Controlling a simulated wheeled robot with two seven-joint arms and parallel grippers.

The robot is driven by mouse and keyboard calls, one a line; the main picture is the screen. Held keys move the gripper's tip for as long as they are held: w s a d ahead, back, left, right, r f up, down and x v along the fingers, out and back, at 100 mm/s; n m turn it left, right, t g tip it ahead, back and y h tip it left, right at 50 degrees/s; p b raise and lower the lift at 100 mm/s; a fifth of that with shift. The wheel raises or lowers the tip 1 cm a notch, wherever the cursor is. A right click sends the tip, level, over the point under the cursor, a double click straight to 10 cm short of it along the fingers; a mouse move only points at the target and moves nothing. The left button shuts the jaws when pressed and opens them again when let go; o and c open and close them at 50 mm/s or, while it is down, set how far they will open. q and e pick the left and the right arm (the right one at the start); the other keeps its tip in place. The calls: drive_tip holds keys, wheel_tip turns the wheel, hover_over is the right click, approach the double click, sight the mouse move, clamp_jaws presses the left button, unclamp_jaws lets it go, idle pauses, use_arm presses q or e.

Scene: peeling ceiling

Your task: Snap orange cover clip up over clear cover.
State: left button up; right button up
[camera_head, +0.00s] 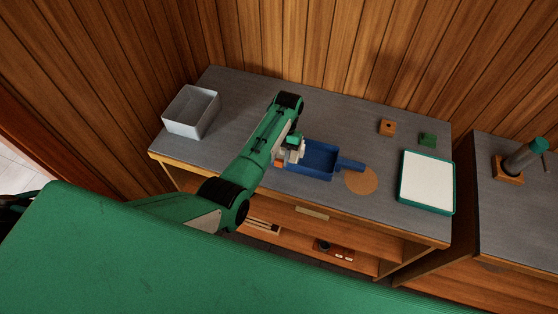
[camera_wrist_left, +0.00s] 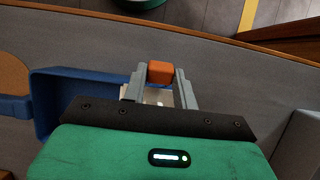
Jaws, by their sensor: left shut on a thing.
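My left gripper (camera_head: 283,158) reaches down at the left end of the blue tray on the bench. In the left wrist view, the two grey fingers of my left gripper (camera_wrist_left: 160,80) are shut on the small orange clip (camera_wrist_left: 160,72), which sits between their tips. A pale piece (camera_wrist_left: 155,96) shows behind the clip between the fingers; I cannot tell whether it is the clear cover. The blue tray (camera_head: 318,158) also shows in the left wrist view (camera_wrist_left: 80,77), beside the fingers. My right gripper is not in view.
A grey open bin (camera_head: 191,112) stands at the bench's left end. To the right are a round cork mat (camera_head: 361,181), a white-topped green-rimmed tray (camera_head: 427,182), an orange-brown block (camera_head: 387,127) and a green block (camera_head: 428,140). The bench between bin and arm is clear.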

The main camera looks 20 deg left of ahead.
use_arm(q)
drive_tip(key=shift+w+f+g+b, duration=0.15)
drive_tip(key=shift+w+g+b, duration=0.15)
drive_tip(key=shift+g+b, duration=0.55)
drive_tip(key=shift+w+f+g+b, duration=0.1)
drive_tip(key=shift+w+g+b, duration=0.2)
drive_tip(key=shift+g+b, duration=0.55)
drive_tip(key=shift+w+r+g+b, duration=0.15)
drive_tip(key=shift+g+b, duration=0.25)
drive_tip(key=shift+b, duration=0.45)
drive_tip(key=o, duration=1)
drive_tip(key=shift+w, duration=0.1)
drive_tip(key=shift+r, duration=0.1)
